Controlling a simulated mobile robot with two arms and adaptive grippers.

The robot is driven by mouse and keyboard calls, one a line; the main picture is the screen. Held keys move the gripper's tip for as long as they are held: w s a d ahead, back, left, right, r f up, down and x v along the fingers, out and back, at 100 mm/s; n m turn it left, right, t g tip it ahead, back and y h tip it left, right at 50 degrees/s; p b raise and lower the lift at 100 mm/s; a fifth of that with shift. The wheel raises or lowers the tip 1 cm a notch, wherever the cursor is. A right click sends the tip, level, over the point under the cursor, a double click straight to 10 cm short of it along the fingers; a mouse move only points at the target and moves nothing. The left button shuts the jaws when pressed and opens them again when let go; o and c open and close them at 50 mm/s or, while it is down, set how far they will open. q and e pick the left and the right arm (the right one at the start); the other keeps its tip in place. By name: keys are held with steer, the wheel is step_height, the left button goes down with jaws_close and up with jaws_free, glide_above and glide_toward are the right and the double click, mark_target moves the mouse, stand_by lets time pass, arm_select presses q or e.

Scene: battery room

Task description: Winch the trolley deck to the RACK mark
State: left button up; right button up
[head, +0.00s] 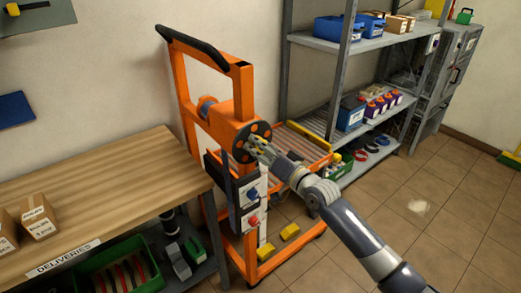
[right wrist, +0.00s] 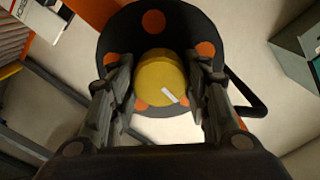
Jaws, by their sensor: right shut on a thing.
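The orange trolley (head: 243,90) stands upright between the wooden bench and the shelf rack. Its roller deck (head: 317,146) sits behind the winch, level with a low shelf. The winch has a black disc (head: 243,153) with orange spots, also in the right wrist view (right wrist: 118,40). A yellow knob (right wrist: 160,72) with a short white line is at the disc's middle. My right gripper (head: 260,146) is shut on the yellow knob, one finger on each side. A white upright strip (head: 262,215) runs down the mast; I cannot read a RACK mark on it. My left gripper is out of view.
The bench (head: 95,205) with cartons is at left. The grey shelf rack (head: 375,125) holds batteries and bins close behind the deck. Yellow blocks (head: 290,231) lie at the trolley's base.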

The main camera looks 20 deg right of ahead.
steer(key=n, duration=0.6)
steer(key=shift+n, duration=0.3)
steer(key=n, duration=0.4)
steer(key=shift+f+n+p, duration=0.1)
steer(key=shift+n+p, duration=0.3)
steer(key=o, duration=1.1)
steer(key=shift+c, duration=0.2)
steer(key=v, duration=1.2)
